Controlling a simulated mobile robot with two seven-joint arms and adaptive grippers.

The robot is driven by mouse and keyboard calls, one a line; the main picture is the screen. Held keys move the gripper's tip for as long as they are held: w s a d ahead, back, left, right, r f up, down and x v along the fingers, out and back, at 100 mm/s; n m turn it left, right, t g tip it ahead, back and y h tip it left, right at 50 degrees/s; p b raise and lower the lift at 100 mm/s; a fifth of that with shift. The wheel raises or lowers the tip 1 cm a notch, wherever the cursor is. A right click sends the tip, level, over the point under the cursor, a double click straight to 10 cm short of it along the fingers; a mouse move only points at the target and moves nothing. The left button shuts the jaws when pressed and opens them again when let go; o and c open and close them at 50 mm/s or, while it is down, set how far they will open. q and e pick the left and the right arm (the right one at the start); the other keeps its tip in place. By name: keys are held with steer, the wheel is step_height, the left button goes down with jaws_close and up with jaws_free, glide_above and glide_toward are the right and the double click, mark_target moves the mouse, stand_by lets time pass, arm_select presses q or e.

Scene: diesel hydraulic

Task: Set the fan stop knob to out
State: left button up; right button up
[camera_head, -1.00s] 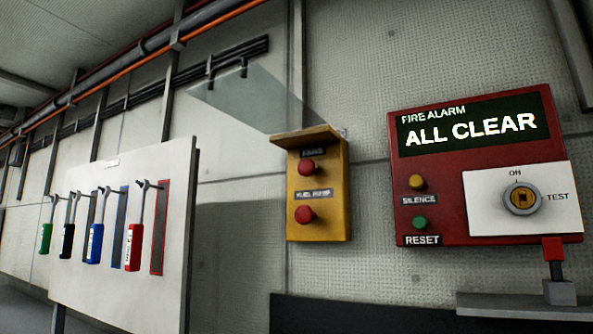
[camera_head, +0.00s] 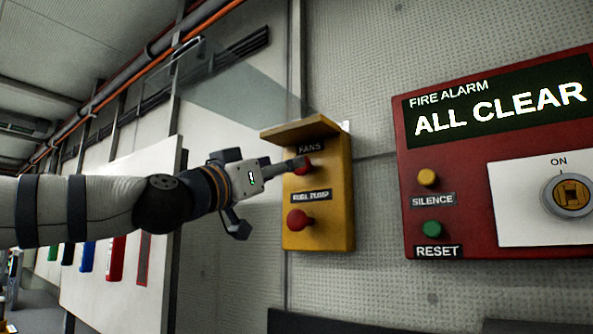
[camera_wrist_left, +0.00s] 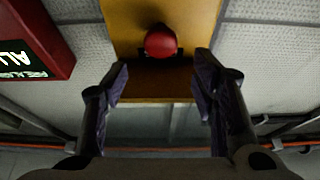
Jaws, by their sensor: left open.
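The fan stop knob (camera_head: 304,168) is a red round knob under the FANS label, high on a yellow wall box (camera_head: 325,195). My left gripper (camera_head: 270,196) reaches in from the left and is open. In the head view one finger overlaps the knob and partly hides it. In the left wrist view, which is upside down, the red knob (camera_wrist_left: 160,42) sits between and just beyond the spread fingertips (camera_wrist_left: 162,72). I cannot tell whether a finger touches it. My right gripper is out of view.
A second red knob (camera_head: 299,220), by the FUEL PUMP label, is close below. A hood (camera_head: 300,130) juts out above the knobs. The red fire alarm panel (camera_head: 450,225) is to the right. A white board (camera_head: 120,190) with hanging coloured tools is behind my arm.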

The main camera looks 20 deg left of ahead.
mark_target(302, 171)
arm_select(q)
steer(key=x, duration=0.2)
steer(key=f+x, duration=0.1)
steer(key=x, duration=0.2)
steer(key=shift+w+r, duration=0.1)
steer(key=shift+w, duration=0.35)
steer(key=shift+w+d+r, duration=0.15)
steer(key=shift+r, duration=0.2)
jaws_close()
steer(key=shift+w, duration=0.1)
